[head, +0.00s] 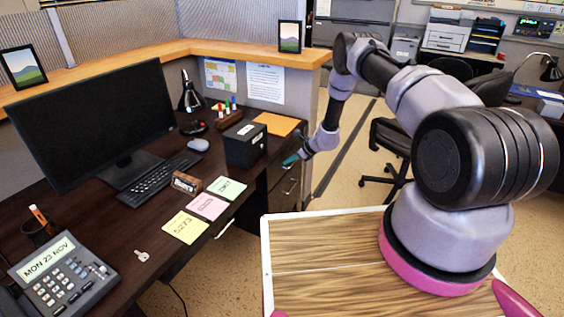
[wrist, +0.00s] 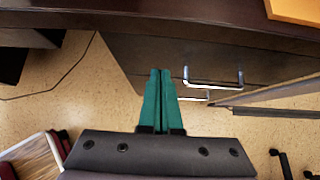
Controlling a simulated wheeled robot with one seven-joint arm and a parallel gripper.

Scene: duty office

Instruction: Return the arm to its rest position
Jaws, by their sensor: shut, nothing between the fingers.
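My gripper (wrist: 160,72) shows in the wrist view with its two green fingers together and nothing between them. In the head view my gripper (head: 290,160) is at the end of my extended arm, just off the right edge of the desk, close to the drawer side. The arm rises from my base at the right, reaches away from me and bends down toward the desk. In the wrist view the fingers point toward the desk's dark front, with a metal drawer handle (wrist: 212,84) just to their right.
The dark desk (head: 150,240) holds a monitor (head: 95,125), keyboard (head: 150,180), black box (head: 245,145), orange envelope (head: 278,124), sticky notes (head: 205,206), key (head: 141,255) and desk phone (head: 62,275). An office chair (head: 390,140) stands behind my arm. Floor (head: 335,180) is open between desk and chair.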

